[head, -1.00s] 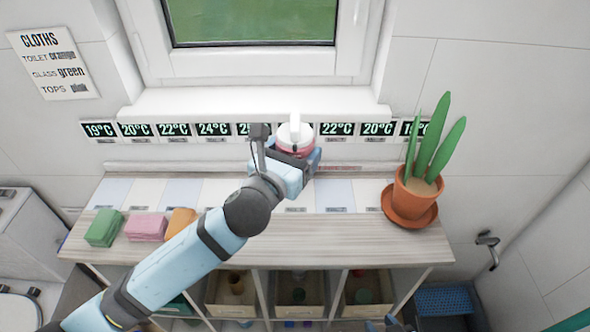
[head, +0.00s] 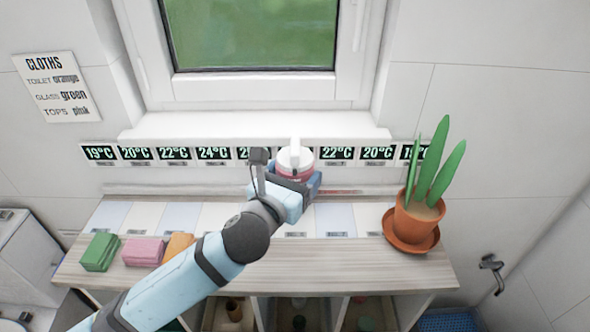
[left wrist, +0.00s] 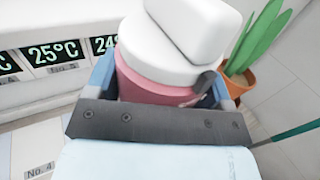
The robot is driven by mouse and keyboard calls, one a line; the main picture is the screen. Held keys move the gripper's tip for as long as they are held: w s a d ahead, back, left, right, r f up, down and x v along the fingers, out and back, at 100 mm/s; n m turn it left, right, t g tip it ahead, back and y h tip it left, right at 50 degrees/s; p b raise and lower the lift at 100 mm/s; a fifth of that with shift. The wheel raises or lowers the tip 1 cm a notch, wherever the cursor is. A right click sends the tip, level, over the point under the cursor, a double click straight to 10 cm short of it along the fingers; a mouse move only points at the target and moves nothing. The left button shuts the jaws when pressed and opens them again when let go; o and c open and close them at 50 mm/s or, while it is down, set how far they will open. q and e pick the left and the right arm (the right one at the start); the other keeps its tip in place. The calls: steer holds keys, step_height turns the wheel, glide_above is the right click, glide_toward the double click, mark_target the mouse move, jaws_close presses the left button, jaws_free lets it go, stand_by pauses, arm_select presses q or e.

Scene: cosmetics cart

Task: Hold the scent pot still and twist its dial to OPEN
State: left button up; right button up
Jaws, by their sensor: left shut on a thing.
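The scent pot (head: 296,164) has a pink body and a white top with a raised white dial grip. It is at the far side of the counter, in front of the row of temperature displays. My left gripper (head: 298,184) is shut around its pink body. In the left wrist view the pot (left wrist: 165,83) sits upright between the blue fingers of the left gripper (left wrist: 160,88), with the white dial above them. No OPEN marking is readable. My right gripper is not in view.
A potted plant (head: 414,215) in a terracotta pot stands at the counter's right. Green (head: 101,252), pink (head: 143,252) and orange (head: 179,246) cloths lie at the left. Open bins are under the counter (head: 340,262). A window (head: 250,35) is behind.

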arm_select(q)
step_height(320, 180, down, 5)
steer(key=shift+f+b, duration=0.2)
steer(key=shift+b, duration=1)
step_height(320, 180, down, 9)
steer(key=b, duration=0.4)
steer(key=shift+b, duration=0.35)
steer(key=shift+f, duration=0.4)
steer(key=shift+f+b, duration=0.55)
steer(key=shift+f, duration=0.35)
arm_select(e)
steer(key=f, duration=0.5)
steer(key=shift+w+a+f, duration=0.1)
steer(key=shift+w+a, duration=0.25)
arm_select(q)
steer(key=shift+f, duration=0.25)
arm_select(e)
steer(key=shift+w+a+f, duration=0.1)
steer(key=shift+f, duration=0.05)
